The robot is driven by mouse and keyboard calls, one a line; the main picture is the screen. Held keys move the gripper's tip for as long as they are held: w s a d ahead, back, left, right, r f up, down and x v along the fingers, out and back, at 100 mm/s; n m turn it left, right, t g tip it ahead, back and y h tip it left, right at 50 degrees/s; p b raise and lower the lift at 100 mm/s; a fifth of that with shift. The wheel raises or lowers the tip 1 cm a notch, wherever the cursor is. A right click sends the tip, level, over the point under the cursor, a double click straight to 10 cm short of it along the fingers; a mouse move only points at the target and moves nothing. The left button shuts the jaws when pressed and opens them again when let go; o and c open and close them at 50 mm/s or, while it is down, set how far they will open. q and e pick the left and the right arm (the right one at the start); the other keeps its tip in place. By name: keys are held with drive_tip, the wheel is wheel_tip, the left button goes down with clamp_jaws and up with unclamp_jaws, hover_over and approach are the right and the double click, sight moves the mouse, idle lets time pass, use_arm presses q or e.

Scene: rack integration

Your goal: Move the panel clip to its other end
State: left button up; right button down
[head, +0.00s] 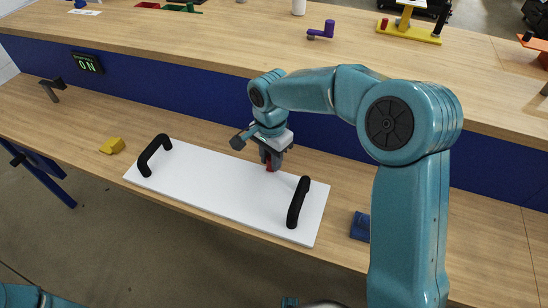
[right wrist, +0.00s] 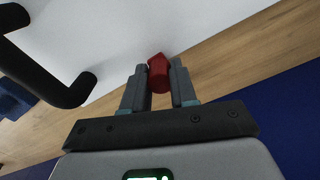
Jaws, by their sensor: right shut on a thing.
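A white panel (head: 222,190) with two black handles lies on the lower wooden bench. Its left handle (head: 147,160) and right handle (head: 298,203) stand near its two ends. My right gripper (head: 270,160) is over the panel's back edge, left of the right handle. It is shut on a small red clip (head: 268,166). In the right wrist view the red clip (right wrist: 158,72) sits between the fingertips, over the line of the panel's edge (right wrist: 165,45). I cannot tell whether the clip touches the panel. My left gripper is not in view.
A yellow block (head: 111,146) lies left of the panel and a blue block (head: 360,226) right of it. A blue wall (head: 185,95) with an ON display (head: 88,63) rises behind. The raised back shelf holds a purple crank (head: 322,30) and a yellow fixture (head: 408,31).

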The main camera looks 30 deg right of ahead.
drive_tip(key=shift+w+r+m, duration=0.1)
drive_tip(key=shift+w+m, duration=0.1)
drive_tip(key=shift+m, duration=0.1)
drive_tip(key=c, duration=0.9)
unclamp_jaws()
drive_tip(key=shift+s, duration=0.1)
wheel_tip(320, 180, up, 16)
drive_tip(key=p, duration=0.3)
drive_tip(key=shift+r, duration=0.15)
